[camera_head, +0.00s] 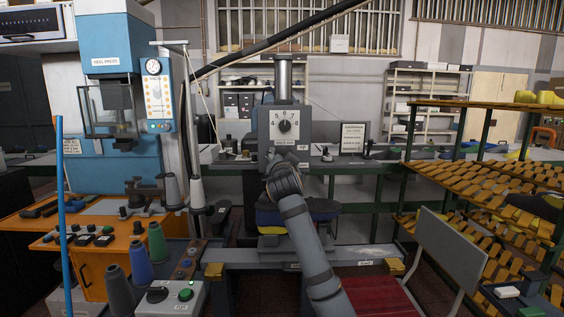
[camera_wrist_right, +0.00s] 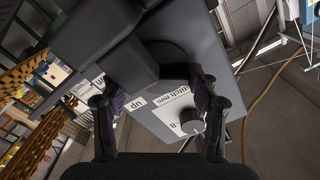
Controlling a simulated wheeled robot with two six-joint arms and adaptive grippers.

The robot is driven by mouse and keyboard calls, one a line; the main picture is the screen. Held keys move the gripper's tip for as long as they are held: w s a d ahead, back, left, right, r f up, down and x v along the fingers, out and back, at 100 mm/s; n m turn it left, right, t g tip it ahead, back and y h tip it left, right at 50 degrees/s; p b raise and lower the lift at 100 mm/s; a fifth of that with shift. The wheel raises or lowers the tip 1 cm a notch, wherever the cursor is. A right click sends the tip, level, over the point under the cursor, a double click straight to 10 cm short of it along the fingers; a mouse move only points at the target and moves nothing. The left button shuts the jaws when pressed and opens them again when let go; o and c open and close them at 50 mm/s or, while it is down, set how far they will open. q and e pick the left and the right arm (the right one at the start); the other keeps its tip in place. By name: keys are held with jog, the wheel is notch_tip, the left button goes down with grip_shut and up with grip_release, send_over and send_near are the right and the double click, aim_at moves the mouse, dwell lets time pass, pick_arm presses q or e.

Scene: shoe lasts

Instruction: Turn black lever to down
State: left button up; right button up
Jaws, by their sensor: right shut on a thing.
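The grey machine head (camera_head: 284,125) stands in the middle of the head view, with a numbered dial on its face. My right arm reaches up to its lower front, and its wrist hides the gripper and the lever there. In the right wrist view, the two fingers of my right gripper (camera_wrist_right: 155,95) stand on either side of a dark part that I take for the black lever (camera_wrist_right: 135,60). The gripper is shut on it. A label reading "up" (camera_wrist_right: 138,101) shows beside it. The lever's exact angle is hard to tell. My left gripper is out of view.
A small round knob (camera_wrist_right: 191,121) and a white "pitch mm" label sit close to the right finger. A blue press (camera_head: 108,50) and an orange bench (camera_head: 95,250) stand at the left. Wooden racks (camera_head: 480,180) fill the right. A red seat (camera_head: 385,298) is below.

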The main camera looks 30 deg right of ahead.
jog(key=o, duration=1.1)
jog(key=shift+o, duration=0.2)
jog(key=v, duration=1.2)
jog(key=shift+f, duration=0.1)
